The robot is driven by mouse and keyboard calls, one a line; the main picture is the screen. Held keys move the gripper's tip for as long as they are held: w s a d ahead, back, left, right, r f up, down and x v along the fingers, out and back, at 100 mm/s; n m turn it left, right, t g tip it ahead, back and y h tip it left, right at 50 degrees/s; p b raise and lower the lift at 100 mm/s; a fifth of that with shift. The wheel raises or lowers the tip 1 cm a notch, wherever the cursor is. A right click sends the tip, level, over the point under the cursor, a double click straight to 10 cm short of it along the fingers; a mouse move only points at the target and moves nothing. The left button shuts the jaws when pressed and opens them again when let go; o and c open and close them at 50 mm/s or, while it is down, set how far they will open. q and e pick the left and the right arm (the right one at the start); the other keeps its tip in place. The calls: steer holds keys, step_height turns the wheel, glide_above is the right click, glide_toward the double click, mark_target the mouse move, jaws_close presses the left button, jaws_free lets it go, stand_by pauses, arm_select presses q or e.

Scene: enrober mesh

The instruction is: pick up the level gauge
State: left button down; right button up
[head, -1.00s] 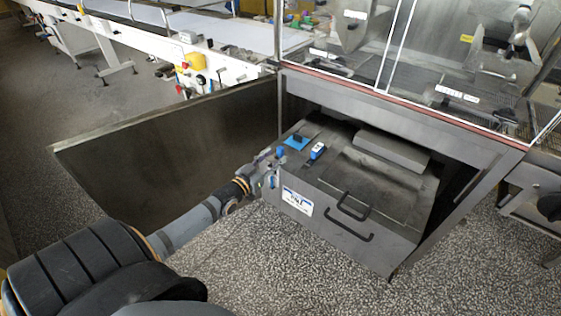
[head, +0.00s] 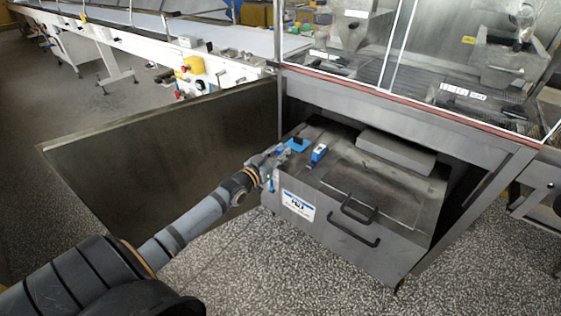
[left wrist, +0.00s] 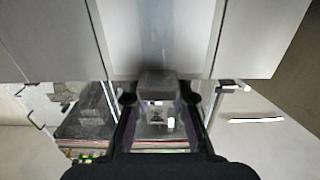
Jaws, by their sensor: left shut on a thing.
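My left gripper (head: 274,158) is at the near left corner of the grey metal tank (head: 390,236). It is shut on a small grey block-like thing (left wrist: 157,84), which sits between the fingers in the left wrist view. The fingers and wrist hide most of this thing in the head view, so I cannot tell for certain that it is the level gauge. A small blue-and-white device (head: 318,154) lies on the tank top, apart from the gripper. A flat blue piece (head: 298,144) lies just beyond the fingertips. My right gripper is not in view.
The tank stands partly under a steel machine frame (head: 400,100) with clear panels above. An open metal door (head: 160,155) stands to the left, close to my left arm. Black handles (head: 355,228) stick out from the tank. The speckled floor in front is free.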

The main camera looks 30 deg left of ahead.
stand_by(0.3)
arm_select(q)
steer(key=shift+r+p, duration=0.25)
steer(key=shift+p, duration=0.05)
step_height(320, 180, up, 4)
steer(key=p, duration=0.4)
step_height(320, 180, up, 14)
steer(key=p, duration=1.3)
steer(key=shift+f, duration=0.25)
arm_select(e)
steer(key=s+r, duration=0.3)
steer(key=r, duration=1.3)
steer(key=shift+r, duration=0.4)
arm_select(q)
steer(key=shift+r+p, duration=0.1)
steer(key=shift+p, duration=0.2)
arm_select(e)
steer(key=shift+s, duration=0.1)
arm_select(q)
step_height(320, 180, up, 20)
steer(key=p, duration=2)
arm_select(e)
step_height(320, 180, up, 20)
